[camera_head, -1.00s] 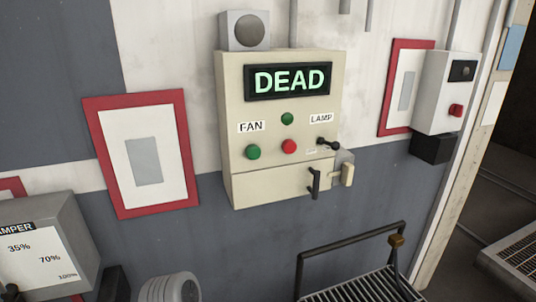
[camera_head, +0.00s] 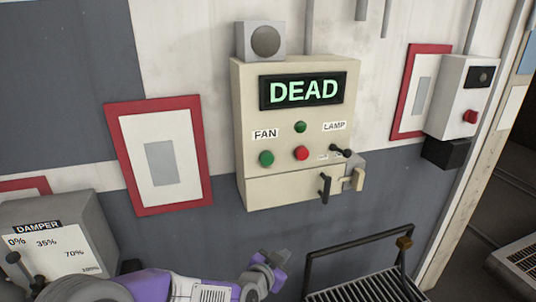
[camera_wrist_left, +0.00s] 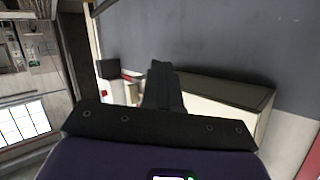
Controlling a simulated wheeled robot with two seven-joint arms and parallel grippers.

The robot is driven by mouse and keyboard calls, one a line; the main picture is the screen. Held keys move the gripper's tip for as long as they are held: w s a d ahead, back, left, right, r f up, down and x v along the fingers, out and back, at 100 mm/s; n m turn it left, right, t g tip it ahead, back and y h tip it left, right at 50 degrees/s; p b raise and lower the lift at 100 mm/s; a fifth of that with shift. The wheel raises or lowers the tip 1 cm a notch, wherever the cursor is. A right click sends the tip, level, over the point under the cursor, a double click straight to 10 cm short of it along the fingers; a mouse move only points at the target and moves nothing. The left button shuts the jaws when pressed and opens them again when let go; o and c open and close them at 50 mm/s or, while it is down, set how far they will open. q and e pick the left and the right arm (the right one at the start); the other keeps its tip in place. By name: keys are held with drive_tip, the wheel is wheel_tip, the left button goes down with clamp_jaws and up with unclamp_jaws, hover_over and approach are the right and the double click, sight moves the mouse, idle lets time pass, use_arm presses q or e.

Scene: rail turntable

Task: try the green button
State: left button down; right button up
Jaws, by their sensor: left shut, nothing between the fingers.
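A cream control box (camera_head: 250,95) hangs on the wall, with a lit display (camera_head: 302,90) reading DEAD. A green button (camera_head: 266,158) sits low on its left under the FAN label. A smaller green round piece (camera_head: 300,127) sits above a red button (camera_head: 301,153); I cannot tell whether it is a button or a light. My left gripper (camera_head: 274,262) is below the box, apart from it and touching no button. In the left wrist view its fingers (camera_wrist_left: 163,85) are together and empty, with the cream box (camera_wrist_left: 225,92) beyond them. My right gripper is out of view.
A black lever (camera_head: 325,188) and a small switch (camera_head: 341,150) stick out at the box's lower right. A rail with slats (camera_head: 360,243) stands below right. A grey damper box (camera_head: 80,215) is at the lower left. Red-framed sign (camera_head: 160,155) hangs flat on the wall.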

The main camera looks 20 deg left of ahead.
sight(267, 159)
use_arm(q)
wheel_tip(267, 159, up, 24)
drive_tip(key=s+m+t+p, duration=0.1)
drive_tip(key=s+m+t, duration=0.1)
drive_tip(key=m+t, duration=0.2)
drive_tip(key=shift+s+a+r+t+p, duration=0.25)
drive_tip(key=shift+s+t+p, duration=0.15)
drive_tip(key=shift+t, duration=0.4)
drive_tip(key=w+a+p, duration=0.1)
drive_tip(key=w+a, duration=0.4)
drive_tip(key=w, duration=0.2)
drive_tip(key=shift+w+p, duration=0.2)
drive_tip(key=shift+p, duration=0.1)
drive_tip(key=shift+w+f, duration=0.1)
idle(0.6)
